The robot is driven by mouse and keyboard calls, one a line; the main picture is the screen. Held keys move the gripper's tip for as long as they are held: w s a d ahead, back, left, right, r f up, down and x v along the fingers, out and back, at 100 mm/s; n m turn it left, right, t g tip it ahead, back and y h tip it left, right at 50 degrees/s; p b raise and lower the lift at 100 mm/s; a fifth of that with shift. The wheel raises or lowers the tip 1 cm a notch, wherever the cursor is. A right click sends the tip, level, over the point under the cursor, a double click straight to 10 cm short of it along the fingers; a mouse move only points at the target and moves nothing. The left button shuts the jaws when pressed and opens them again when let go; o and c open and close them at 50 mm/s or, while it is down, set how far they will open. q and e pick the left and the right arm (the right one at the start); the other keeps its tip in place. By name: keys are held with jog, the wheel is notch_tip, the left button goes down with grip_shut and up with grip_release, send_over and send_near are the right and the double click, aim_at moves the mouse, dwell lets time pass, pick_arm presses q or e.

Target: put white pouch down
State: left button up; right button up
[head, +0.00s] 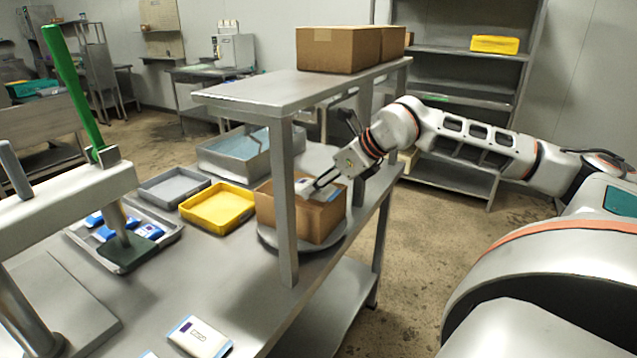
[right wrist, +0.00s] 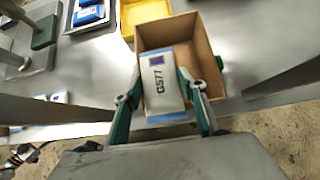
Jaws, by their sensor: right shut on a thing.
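My right gripper (head: 326,180) is shut on a white pouch (head: 306,188) above an open cardboard box (head: 275,208). In the right wrist view, the white pouch (right wrist: 158,75) carries the print G577, a dark square and a blue edge. It sits between the two fingers (right wrist: 160,95), over the opening of the box (right wrist: 204,45). Whether the pouch touches the box is not clear. Another white pouch (head: 201,338) lies on the table at the front.
The box stands on a round grey plate (head: 330,245) beside a shelf post (head: 286,200). A yellow tray (head: 216,222), a grey tray (head: 172,183) and a metal tray with blue-and-white pouches (head: 165,241) lie left. Closed cartons (head: 340,50) stand on the overhead shelf.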

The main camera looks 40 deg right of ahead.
jog(key=shift+f, duration=0.4)
jog(key=o, duration=1.2)
jog(key=shift+c, duration=0.2)
jog(key=shift+r, duration=0.55)
jog(key=p+v, duration=0.1)
jog(key=v, duration=0.1)
jog(key=shift+r+p, duration=0.4)
jog(key=v, duration=0.9)
jog(key=shift+s+d, duration=0.15)
jog(key=shift+s, duration=0.25)
